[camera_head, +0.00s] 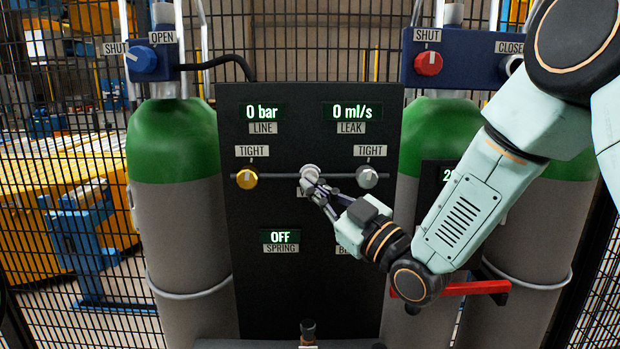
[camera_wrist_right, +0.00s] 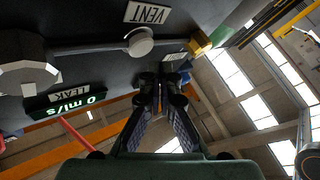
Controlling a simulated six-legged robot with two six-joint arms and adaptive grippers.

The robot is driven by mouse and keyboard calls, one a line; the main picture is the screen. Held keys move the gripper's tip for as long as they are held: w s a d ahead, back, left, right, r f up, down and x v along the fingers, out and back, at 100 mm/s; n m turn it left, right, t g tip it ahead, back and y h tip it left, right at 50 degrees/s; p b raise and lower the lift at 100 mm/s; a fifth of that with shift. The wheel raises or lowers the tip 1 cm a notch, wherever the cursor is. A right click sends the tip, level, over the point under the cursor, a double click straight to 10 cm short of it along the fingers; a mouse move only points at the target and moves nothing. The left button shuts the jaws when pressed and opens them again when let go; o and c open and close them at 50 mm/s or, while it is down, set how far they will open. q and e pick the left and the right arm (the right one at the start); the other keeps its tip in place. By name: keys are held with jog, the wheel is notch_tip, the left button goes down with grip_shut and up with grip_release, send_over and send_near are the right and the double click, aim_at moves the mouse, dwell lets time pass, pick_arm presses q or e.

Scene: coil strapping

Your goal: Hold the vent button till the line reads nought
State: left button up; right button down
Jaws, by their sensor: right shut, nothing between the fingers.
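The vent button (camera_head: 309,172) is a pale round knob in the middle of the black panel (camera_head: 255,212), on a thin horizontal pipe. In the right wrist view the button (camera_wrist_right: 139,42) shows beside its VENT label (camera_wrist_right: 147,13). The line display (camera_head: 262,112) reads 0 bar. My right gripper (camera_head: 315,188) is shut and empty, its fingertips at the button's lower right in the head view. In the right wrist view the fingertips (camera_wrist_right: 160,90) show below the button; I cannot tell whether they touch it. My left gripper is not in view.
The leak display (camera_head: 351,112) reads 0 ml/s and the spring display (camera_head: 280,236) reads OFF. A yellow knob (camera_head: 246,178) and a grey knob (camera_head: 367,177), both marked TIGHT, flank the button. Green-topped cylinders (camera_head: 175,140) stand either side, with a mesh fence behind.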

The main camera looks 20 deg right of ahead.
jog(key=s, duration=0.2)
jog(key=s+a, duration=0.1)
jog(key=s, duration=0.1)
jog(key=shift+a, duration=0.1)
dwell(0.4)
jog(key=shift+s, duration=0.1)
